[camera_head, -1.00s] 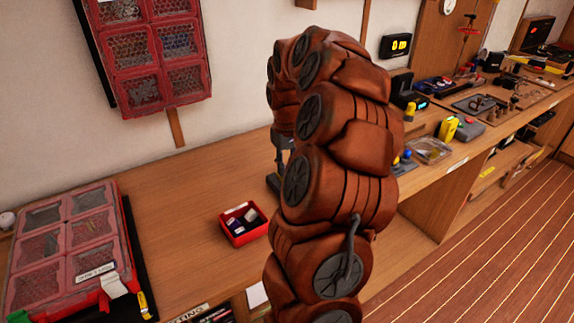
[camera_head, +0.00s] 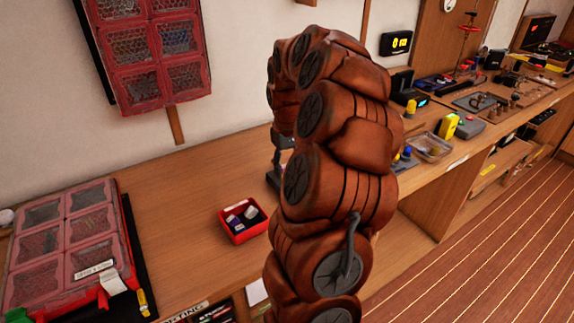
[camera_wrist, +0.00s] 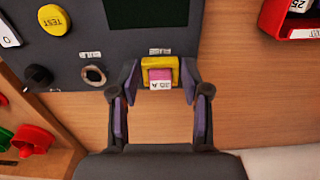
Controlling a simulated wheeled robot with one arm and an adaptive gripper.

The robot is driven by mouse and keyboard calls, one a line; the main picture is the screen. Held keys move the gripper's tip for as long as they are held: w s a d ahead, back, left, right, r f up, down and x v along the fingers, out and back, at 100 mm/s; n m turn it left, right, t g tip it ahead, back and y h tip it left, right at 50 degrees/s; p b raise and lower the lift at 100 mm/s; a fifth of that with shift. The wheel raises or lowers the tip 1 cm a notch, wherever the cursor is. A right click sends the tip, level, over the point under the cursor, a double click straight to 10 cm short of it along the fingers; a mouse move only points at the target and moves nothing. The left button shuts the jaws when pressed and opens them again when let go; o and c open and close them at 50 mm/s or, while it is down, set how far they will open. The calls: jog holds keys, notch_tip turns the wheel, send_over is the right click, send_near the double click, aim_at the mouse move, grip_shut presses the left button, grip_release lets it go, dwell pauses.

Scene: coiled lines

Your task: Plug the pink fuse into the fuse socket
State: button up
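In the wrist view the pink fuse (camera_wrist: 160,75), with a white label on its near side, sits within the yellow frame of the fuse socket (camera_wrist: 146,66) on a dark grey panel. How deep it sits I cannot tell. My gripper (camera_wrist: 160,72) has its two fingers spread on either side of the socket, with a visible gap between each finger and the fuse. In the head view my arm hides the fuse, the socket and my fingertips.
The panel (camera_wrist: 70,78) carries a yellow TEST button (camera_wrist: 54,19), a black knob (camera_wrist: 38,77) and a metal ring jack (camera_wrist: 93,75). A red tray (camera_head: 243,239) of fuses stands on the bench. A red-lidded case (camera_head: 70,245) lies at left. Bare wood lies between case and tray.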

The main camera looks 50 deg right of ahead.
jog(key=shift+r, duration=0.1)
notch_tip(320, 180, up, 12)
jog(key=shift+f, duration=0.1)
dwell(0.7)
jog(key=shift+a, duration=0.1)
dwell(0.4)
jog(key=s+a+n, duration=0.3)
jog(key=a, duration=1.8)
jog(key=shift+n+g, duration=0.3)
jog(key=shift+g, duration=0.6)
jog(key=s+a+f, duration=0.2)
jog(key=s+a, duration=0.2)
jog(key=s, duration=0.2)
jog(key=s+a+f+p, duration=0.1)
jog(key=s+a+f, duration=0.2)
jog(key=s, duration=0.3)
jog(key=s+a+f, duration=0.3)
jog(key=s+a, duration=0.3)
jog(key=shift+s+p, duration=0.1)
jog(key=shift+p, duration=0.25)
